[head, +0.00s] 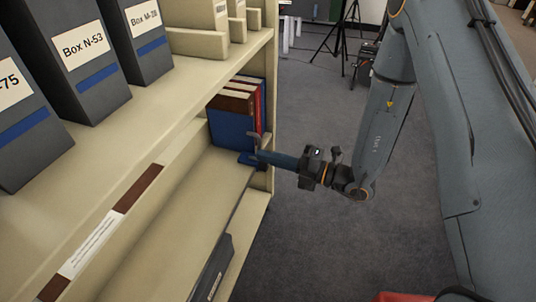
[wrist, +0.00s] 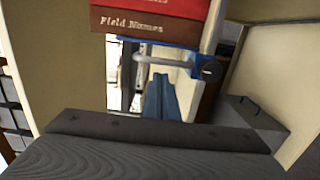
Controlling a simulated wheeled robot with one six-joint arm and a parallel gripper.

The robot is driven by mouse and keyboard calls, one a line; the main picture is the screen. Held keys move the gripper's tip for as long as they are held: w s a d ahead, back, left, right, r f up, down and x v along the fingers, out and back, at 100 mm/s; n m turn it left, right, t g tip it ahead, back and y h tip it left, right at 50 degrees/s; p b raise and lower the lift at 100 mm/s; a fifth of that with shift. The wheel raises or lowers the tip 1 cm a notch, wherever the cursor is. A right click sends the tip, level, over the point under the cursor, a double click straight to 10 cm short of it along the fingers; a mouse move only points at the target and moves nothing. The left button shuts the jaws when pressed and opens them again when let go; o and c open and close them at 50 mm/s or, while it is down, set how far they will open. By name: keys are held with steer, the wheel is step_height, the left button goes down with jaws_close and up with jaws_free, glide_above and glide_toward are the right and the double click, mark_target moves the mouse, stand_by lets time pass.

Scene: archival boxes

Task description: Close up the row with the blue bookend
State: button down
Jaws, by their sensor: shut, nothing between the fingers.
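The blue bookend (head: 231,132) stands upright against a short row of books at the far end of the lower shelf, its flat blue foot (head: 246,158) on the shelf board. In the wrist view its blue edge (wrist: 152,41) runs along a brown book (wrist: 140,25) lettered "Field Names".
A red book (head: 258,92) stands in the row. Dark archival boxes (head: 90,75) stand on the upper shelf (head: 185,85), whose board overhangs the lower shelf (head: 185,190). The lower shelf is bare in front of the bookend. A tripod (head: 340,40) stands on the open floor behind.

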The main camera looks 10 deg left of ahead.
steer(key=s+d+p, duration=0.2)
steer(key=s+d, duration=0.3)
steer(key=d, duration=0.4)
steer(key=shift+s+d, duration=0.2)
steer(key=shift+d, duration=0.15)
steer(key=s+a+r+n+g+h, duration=0.1)
steer(key=s+r+n+g+h, duration=0.2)
steer(key=s+r+n+g, duration=0.6)
steer(key=s+a+r+n+g+h, duration=0.1)
steer(key=s+r+n+g+h, duration=0.25)
steer(key=n, duration=0.85)
steer(key=s+d+r+n+t+h+p, duration=0.2)
steer(key=d+r+n+t+h+p, duration=0.6)
steer(key=d+r+n+p, duration=0.9)
steer(key=shift+s+d+n+h+p, duration=0.35)
steer(key=shift+d+h+p, duration=0.45)
steer(key=shift+d+h, duration=0.75)
steer(key=shift+t, duration=0.25)
